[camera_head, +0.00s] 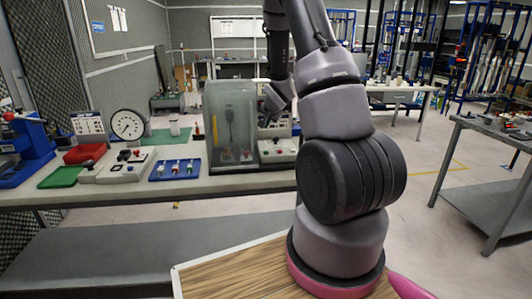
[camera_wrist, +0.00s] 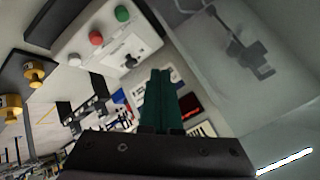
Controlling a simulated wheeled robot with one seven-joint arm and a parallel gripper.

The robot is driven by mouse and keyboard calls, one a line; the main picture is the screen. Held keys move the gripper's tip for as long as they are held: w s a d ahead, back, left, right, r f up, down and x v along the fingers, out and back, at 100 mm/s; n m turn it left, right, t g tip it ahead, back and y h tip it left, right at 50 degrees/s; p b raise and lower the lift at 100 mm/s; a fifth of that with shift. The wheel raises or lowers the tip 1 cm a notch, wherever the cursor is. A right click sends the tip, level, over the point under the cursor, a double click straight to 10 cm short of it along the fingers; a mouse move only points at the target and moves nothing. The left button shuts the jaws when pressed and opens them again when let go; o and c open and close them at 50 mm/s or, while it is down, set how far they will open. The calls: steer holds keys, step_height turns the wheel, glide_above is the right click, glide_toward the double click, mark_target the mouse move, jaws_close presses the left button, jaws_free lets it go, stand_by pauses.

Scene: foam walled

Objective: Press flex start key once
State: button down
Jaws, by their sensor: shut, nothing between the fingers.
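A white control box (camera_wrist: 98,45) carries a green button (camera_wrist: 122,13), a red button (camera_wrist: 96,38), a pale button (camera_wrist: 74,60) and a black knob (camera_wrist: 131,60). No readable label shows which is the flex start key. My gripper (camera_wrist: 161,72) has its green fingers together and empty. In the wrist view its tips appear below and right of the box's buttons, apart from them. A clear enclosure (camera_wrist: 215,45) with a grey fixture inside is to the right. In the head view the enclosure (camera_head: 219,97) stands on the bench, the box (camera_head: 277,152) beside it, partly behind my arm.
On the bench (camera_head: 225,187), left of the enclosure, are a blue tray (camera_head: 160,174), a dial gauge (camera_head: 128,124), another button box (camera_head: 125,168), and red and green trays. A red-lit display (camera_wrist: 191,105) lies beside my fingers. Yellow knobs (camera_wrist: 34,73) show at the left.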

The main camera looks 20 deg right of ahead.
mark_target(266, 152)
steer(key=shift+f, duration=0.1)
steer(key=shift+f, duration=4.3)
steer(key=shift+f, duration=0.1)
steer(key=shift+f, duration=0.3)
